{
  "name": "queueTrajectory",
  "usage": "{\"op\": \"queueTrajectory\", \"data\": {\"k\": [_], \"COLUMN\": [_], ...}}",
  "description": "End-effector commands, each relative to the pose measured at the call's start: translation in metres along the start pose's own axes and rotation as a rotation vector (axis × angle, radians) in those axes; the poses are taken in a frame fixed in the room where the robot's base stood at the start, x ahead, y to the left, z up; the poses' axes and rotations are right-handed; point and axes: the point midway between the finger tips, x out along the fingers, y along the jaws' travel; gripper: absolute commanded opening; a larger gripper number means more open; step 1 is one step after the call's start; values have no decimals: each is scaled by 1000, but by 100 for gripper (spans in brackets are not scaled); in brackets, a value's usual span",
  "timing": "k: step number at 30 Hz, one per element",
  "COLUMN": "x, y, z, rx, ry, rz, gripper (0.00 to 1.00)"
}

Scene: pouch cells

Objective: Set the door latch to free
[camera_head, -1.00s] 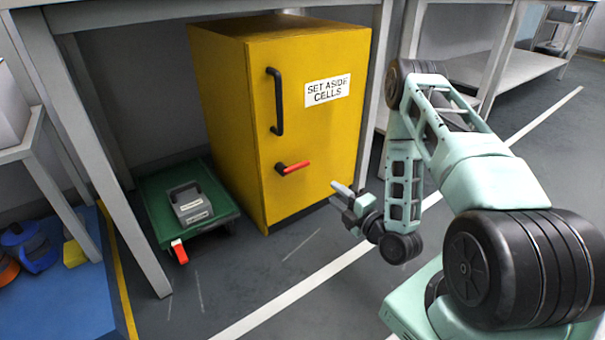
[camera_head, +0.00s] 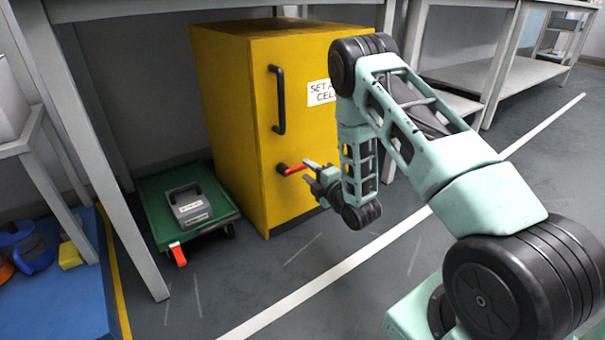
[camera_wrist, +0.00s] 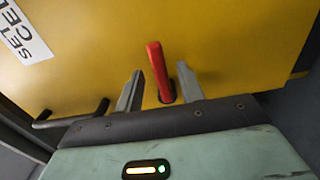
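The yellow cabinet (camera_head: 228,110) stands under a bench with its door shut. Its red latch lever (camera_head: 294,169) sticks out to the right from a dark pivot on the door, roughly level. The black door handle (camera_head: 278,100) is above the latch. My gripper (camera_head: 308,168) is at the lever's right end in the head view. In the wrist view the red lever (camera_wrist: 159,72) stands between the two fingers of my gripper (camera_wrist: 159,82), with a gap on both sides. The fingers are open and the lever is not gripped.
A green cart (camera_head: 150,208) with a grey case (camera_head: 188,207) stands left of the cabinet; its red tab (camera_head: 177,254) points forward. Bench legs stand on both sides. A blue mat (camera_head: 60,305) lies at the far left. The floor in front of the cabinet is clear.

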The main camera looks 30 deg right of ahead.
Motion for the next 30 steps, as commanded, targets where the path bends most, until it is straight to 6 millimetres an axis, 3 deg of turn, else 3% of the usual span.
{"op": "queueTrajectory", "data": {"k": [7,18,19,23,30], "x": [31,37,37,37,38], "y": [-1,0,0,0,0], "z": [0,0,0,0,0], "rx": [0,1,1,0,7], "ry": [-1,-1,0,0,0], "rz": [1,-1,-1,-1,-1], "gripper": [38,38,35,0,0]}}
